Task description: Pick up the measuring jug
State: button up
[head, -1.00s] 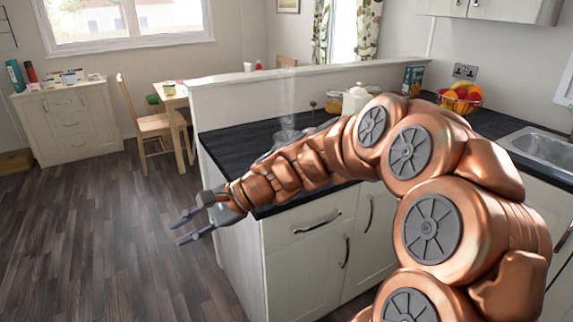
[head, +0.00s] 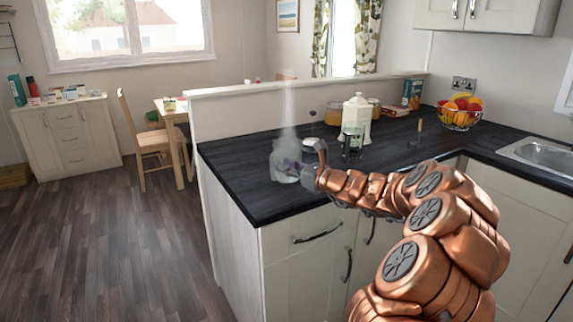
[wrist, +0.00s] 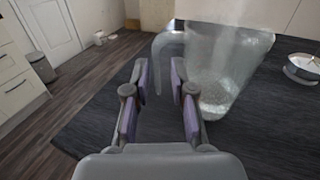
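The measuring jug (wrist: 232,65) is clear, with something pale and speckled in its lower part. It stands near the left end of the dark worktop (head: 240,190) and also shows in the head view (head: 283,160), partly hidden by my gripper. In the wrist view its handle (wrist: 168,38) points left and its lower end hangs between my fingertips. My gripper (wrist: 160,72) is open, one finger on each side of the handle, the right finger close to the jug's body. I cannot tell if a finger touches it. My gripper also shows in the head view (head: 300,171).
A cream canister (head: 357,112), a dark-framed glass pot (head: 352,142) and a fruit bowl (head: 460,112) stand farther right. A silver-rimmed round item (wrist: 302,67) is right of the jug. A low wall (head: 240,110) runs behind. A faint pale column (head: 289,105) rises above the jug.

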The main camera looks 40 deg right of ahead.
aim_at(273, 160)
jog(key=shift+a+x, duration=0.15)
jog(key=shift+x, duration=1.2)
jog(key=shift+a+x, duration=0.1)
jog(key=shift+x, duration=1.2)
jog(key=shift+s, duration=0.1)
jog(key=shift+c, duration=0.3)
grip_shut()
